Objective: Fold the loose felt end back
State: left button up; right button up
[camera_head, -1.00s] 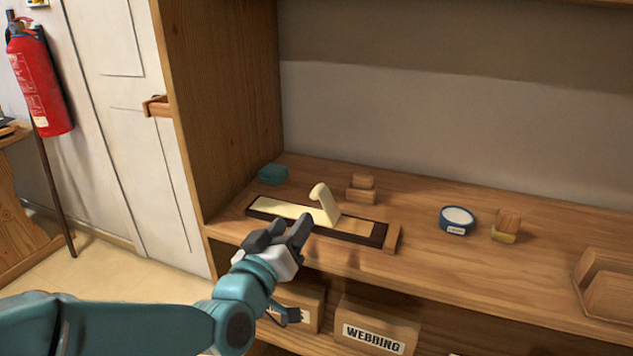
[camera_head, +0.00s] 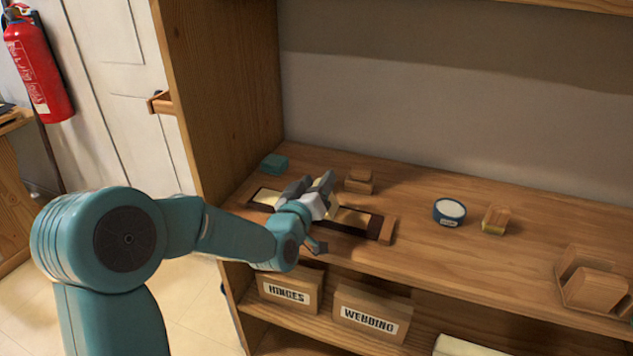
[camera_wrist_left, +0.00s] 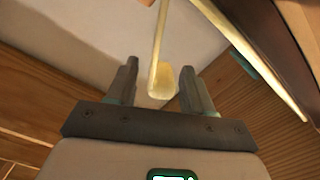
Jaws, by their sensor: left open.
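The cream felt strip (camera_head: 268,197) lies along a dark-edged wooden board on the shelf top. My left gripper (camera_head: 318,180) is over the middle of the board and hides the felt's loose end in the head view. In the left wrist view the loose felt end (camera_wrist_left: 161,84) stands between the two spread fingers of my left gripper (camera_wrist_left: 158,70). A gap shows on each side of it, so the jaws are open around it and not closed on it. My right gripper is in neither view.
A teal block (camera_head: 274,164) and stacked wooden blocks (camera_head: 359,181) stand behind the board. A blue-rimmed round tin (camera_head: 449,212) and a wooden block with a yellow base (camera_head: 496,220) are to the right. Labelled boxes, HINGES (camera_head: 288,293) and WEBBING (camera_head: 371,318), sit on the shelf below.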

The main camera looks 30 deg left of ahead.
pick_arm(q)
grip_shut()
jog(key=shift+d+b, duration=0.3)
jog(key=shift+b, duration=0.45)
jog(key=shift+d+r, duration=0.15)
jog(key=shift+r, duration=0.05)
jog(key=shift+w+d+r, duration=0.1)
grip_release()
